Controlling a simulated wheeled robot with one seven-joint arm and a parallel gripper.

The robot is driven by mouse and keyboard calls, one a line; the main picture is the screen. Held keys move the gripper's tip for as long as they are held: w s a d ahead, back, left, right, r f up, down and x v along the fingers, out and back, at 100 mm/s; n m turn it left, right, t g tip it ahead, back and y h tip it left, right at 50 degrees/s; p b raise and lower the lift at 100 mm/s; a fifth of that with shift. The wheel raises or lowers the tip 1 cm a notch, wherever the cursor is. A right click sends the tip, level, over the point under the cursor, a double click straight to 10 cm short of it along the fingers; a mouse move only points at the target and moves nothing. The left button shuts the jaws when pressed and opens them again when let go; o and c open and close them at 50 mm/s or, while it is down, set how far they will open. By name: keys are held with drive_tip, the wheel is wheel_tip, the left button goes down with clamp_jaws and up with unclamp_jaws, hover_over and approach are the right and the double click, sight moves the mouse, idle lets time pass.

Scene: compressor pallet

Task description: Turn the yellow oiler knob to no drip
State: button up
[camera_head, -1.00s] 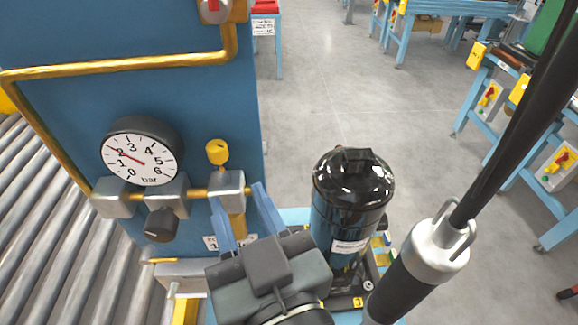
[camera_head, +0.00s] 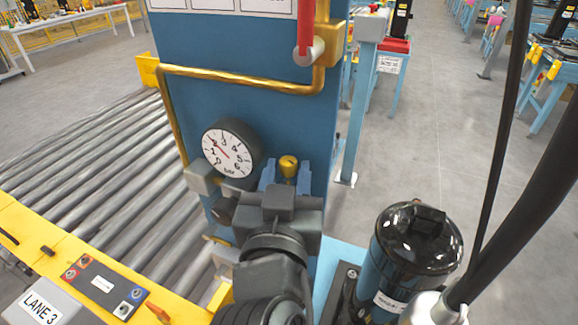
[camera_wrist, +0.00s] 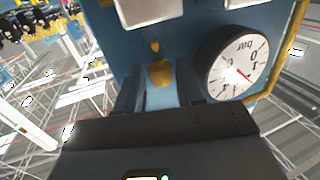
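The yellow oiler knob (camera_head: 288,166) stands upright on the front of the blue panel, right of the pressure gauge. My gripper (camera_head: 286,174) is in front of the panel with its two blue fingers spread, one on each side of the knob. In the wrist view, which is upside down, a yellow knob-shaped part (camera_wrist: 160,73) shows between the fingers of my gripper (camera_wrist: 160,66), with a visible gap. I cannot tell whether either finger touches it. The gripper body hides the lower oiler in the head view.
The white pressure gauge (camera_head: 229,152) is close on the left, its red needle near 2. A yellow pipe (camera_head: 240,80) runs above, with a red-handled valve (camera_head: 306,50). A black compressor tank (camera_head: 418,238) stands at the right. Rollers (camera_head: 110,150) lie left.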

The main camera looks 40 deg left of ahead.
drive_tip(key=shift+w+a, duration=0.15)
drive_tip(key=shift+w, duration=0.1)
clamp_jaws()
